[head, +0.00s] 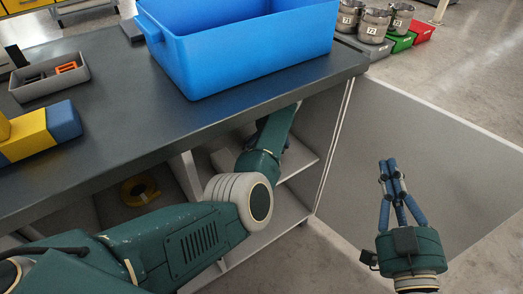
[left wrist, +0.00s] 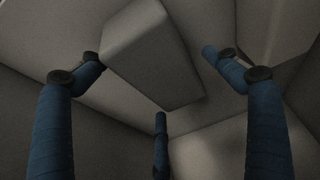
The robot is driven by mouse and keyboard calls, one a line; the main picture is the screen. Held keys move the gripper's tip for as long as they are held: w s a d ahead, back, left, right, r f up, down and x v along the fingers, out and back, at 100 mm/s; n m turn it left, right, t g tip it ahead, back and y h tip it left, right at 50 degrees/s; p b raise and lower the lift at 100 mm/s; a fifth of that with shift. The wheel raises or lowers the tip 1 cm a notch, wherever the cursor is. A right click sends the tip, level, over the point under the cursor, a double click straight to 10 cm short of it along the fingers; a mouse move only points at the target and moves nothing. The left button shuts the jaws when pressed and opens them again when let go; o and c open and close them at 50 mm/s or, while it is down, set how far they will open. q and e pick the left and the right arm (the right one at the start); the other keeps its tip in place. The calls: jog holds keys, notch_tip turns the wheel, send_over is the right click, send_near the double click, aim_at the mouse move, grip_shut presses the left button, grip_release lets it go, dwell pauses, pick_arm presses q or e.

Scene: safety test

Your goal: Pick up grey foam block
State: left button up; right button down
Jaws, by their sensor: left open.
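A pale grey block (left wrist: 152,50), likely the grey foam block, shows in the left wrist view, lying among the three blue fingers. My left gripper (left wrist: 158,82) is open around the block's near end, with a finger at each side and one below. I cannot tell whether any finger touches it. In the head view my left arm reaches into the open cabinet under the worktop, and its gripper is hidden there. My right gripper (head: 389,165) is shut and empty, pointing up in front of the open cabinet door.
The dark worktop (head: 130,110) holds a blue bin (head: 250,55), a grey tray (head: 50,85) and yellow-and-blue blocks (head: 40,130). The open cabinet door (head: 430,150) stands at right. A yellow tape roll (head: 139,190) lies inside the cabinet. Shelves and walls surround my left arm closely.

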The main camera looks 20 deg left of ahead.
pick_arm(q)
jog(key=shift+f, duration=0.1)
jog(key=c, duration=1.1)
